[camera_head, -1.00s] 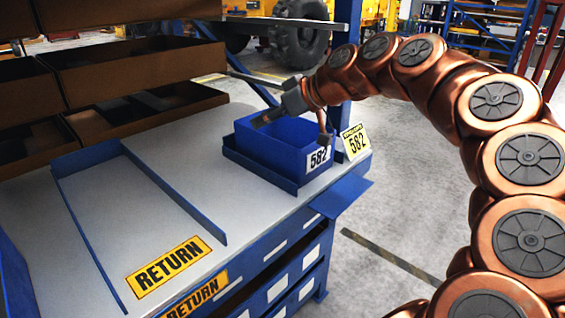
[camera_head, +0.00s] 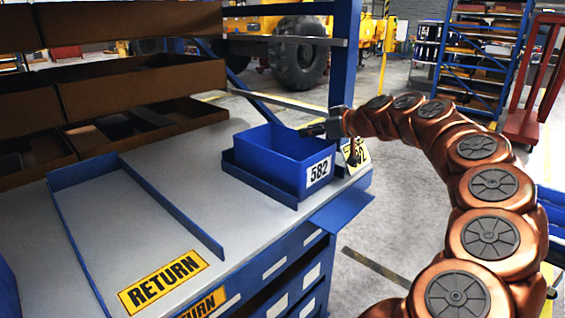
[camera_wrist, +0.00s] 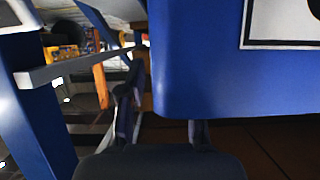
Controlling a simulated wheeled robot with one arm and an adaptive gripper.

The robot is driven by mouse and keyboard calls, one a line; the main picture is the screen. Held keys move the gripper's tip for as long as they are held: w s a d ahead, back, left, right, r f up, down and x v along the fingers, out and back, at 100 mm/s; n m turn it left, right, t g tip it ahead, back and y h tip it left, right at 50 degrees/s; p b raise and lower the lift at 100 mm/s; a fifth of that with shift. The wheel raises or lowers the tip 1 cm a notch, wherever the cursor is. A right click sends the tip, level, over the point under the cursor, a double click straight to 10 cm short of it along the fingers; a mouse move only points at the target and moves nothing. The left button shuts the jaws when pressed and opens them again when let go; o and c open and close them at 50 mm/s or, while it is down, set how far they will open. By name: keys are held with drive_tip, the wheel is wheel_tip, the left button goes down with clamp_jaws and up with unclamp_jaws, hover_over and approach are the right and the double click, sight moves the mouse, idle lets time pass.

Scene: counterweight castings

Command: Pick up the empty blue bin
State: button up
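The blue bin (camera_head: 285,155), labelled 582, stands upright in a low blue-edged holder (camera_head: 262,187) at the counter's right end. It looks empty from the head view. My gripper (camera_head: 306,131) is at the bin's far right rim, partly overlapping it. In the wrist view, the bin's blue wall (camera_wrist: 205,70) fills the upper right, with part of its white label. There my gripper's two fingers (camera_wrist: 164,118) are apart. One finger shows beside the wall, and the tip of the other is hidden behind it. I cannot tell whether either touches the bin.
A blue upright post (camera_head: 343,60) and grey bar (camera_head: 275,100) are close behind. Brown shelf bins (camera_head: 130,70) line the left. A RETURN tray area (camera_head: 135,215) is clear.

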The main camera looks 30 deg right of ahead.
drive_tip(key=x, duration=0.2)
drive_tip(key=shift+w+a+f, duration=0.15)
drive_tip(key=shift+w, duration=0.15)
clamp_jaws()
idle(0.4)
